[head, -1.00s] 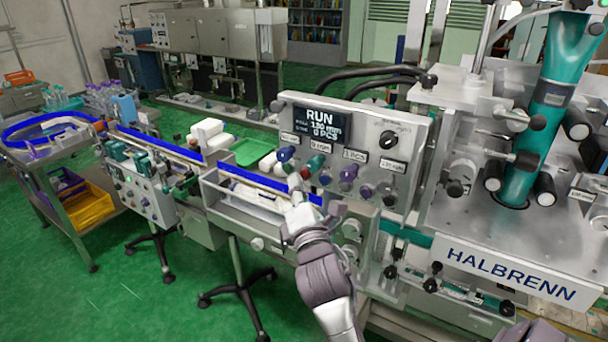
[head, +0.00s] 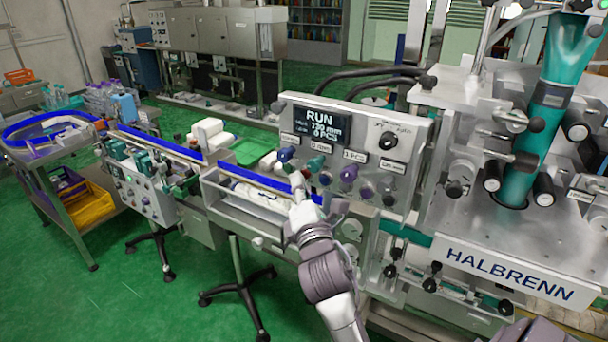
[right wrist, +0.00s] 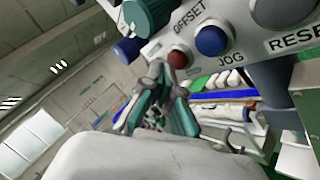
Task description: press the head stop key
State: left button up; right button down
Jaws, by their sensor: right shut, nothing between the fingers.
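The control panel (head: 412,165) has a display (head: 321,122) reading RUN and several coloured knobs and buttons. No label reading head stop is legible. My right gripper (head: 297,183) is shut and empty at the panel's lower left, in front of its buttons. In the right wrist view, the gripper's fingertips (right wrist: 164,74) are close to a red button (right wrist: 180,56); I cannot tell whether they touch it. A blue button (right wrist: 212,40) is beside the red one, near the label JOG. A green knob (right wrist: 150,14) is near the label OFFSET. My left gripper is not in view.
A conveyor with blue rails (head: 160,142) runs left from the panel, with white packs (head: 207,133) behind it. The HALBRENN machine (head: 518,272) fills the right side. Green floor (head: 130,290) is open at front left.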

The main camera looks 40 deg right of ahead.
jog(key=shift+w+d, duration=0.15)
jog(key=shift+d, duration=0.25)
dwell(0.4)
jog(key=shift+a, duration=0.1)
jog(key=shift+s+a, duration=0.35)
jog(key=shift+a, duration=0.35)
jog(key=shift+s+a, duration=0.35)
jog(key=shift+a, duration=0.4)
jog(key=shift+s+a, duration=0.3)
jog(key=shift+a, duration=0.5)
jog(key=shift+s+a, duration=0.35)
jog(key=shift+a, duration=0.4)
